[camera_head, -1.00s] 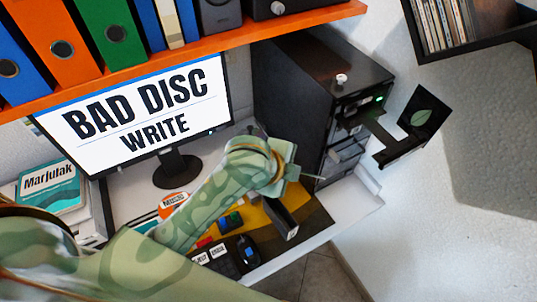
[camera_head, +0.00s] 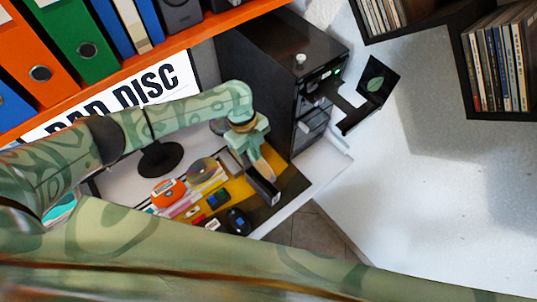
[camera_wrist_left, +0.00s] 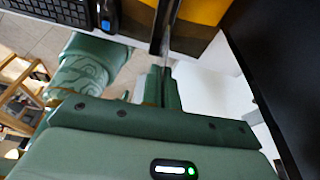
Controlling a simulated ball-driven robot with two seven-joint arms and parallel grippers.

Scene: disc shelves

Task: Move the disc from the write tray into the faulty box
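My left gripper (camera_head: 260,160) is over the right end of the desk, beside the black tower. Its fingers in the left wrist view (camera_wrist_left: 165,85) are close together on a thin edge-on plate (camera_wrist_left: 172,38), which appears to be the disc. In the head view the disc (camera_head: 266,164) is a pale, narrow, upright shape. Its lower edge is at a narrow black box (camera_head: 262,187), apparently the faulty box; I cannot tell how far inside it is. The black tower (camera_head: 270,70) has trays sticking out at its front. My right gripper is not in view.
Another shiny disc (camera_head: 203,171) lies on the desk near an orange round item (camera_head: 168,193). A dark mouse-like item (camera_head: 238,221) is near the front edge. The monitor (camera_head: 125,95) stands behind my left arm. An orange binder shelf (camera_head: 170,50) hangs above.

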